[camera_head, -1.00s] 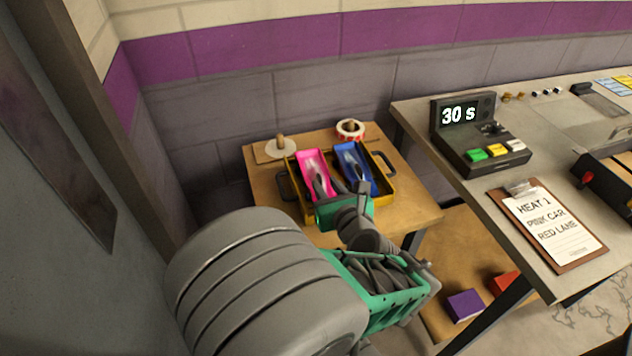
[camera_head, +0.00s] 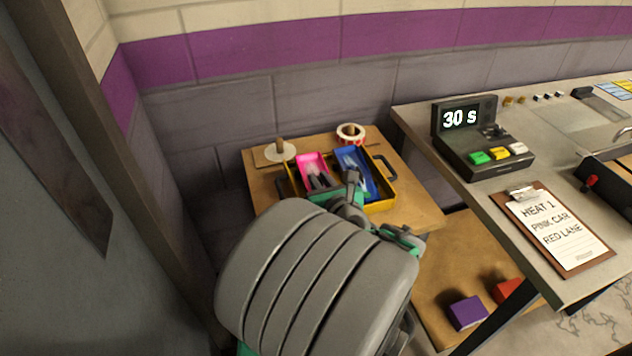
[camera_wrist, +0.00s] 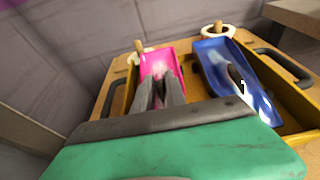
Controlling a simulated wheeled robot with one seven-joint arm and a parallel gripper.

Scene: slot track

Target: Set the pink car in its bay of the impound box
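The yellow-walled impound box (camera_head: 381,205) stands on a small wooden table, with a pink bay (camera_head: 312,160) on the left and a blue bay (camera_head: 347,156) on the right. In the wrist view a glossy blue car (camera_wrist: 250,92) with a white mark lies in the blue bay. My gripper (camera_head: 319,181) is over the near part of the pink bay. In the wrist view its two grey fingers (camera_wrist: 161,84) point into that bay, a narrow gap between them. I cannot make out a pink car apart from the pink bay; the fingers hide part of it.
A tape roll (camera_head: 350,132) and a pale disc with a peg (camera_head: 280,151) sit behind the box. Black handles (camera_head: 385,167) stick out at its sides. A timer (camera_head: 480,135) and clipboard (camera_head: 553,230) lie on the right bench. A purple block (camera_head: 466,312) is lower down.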

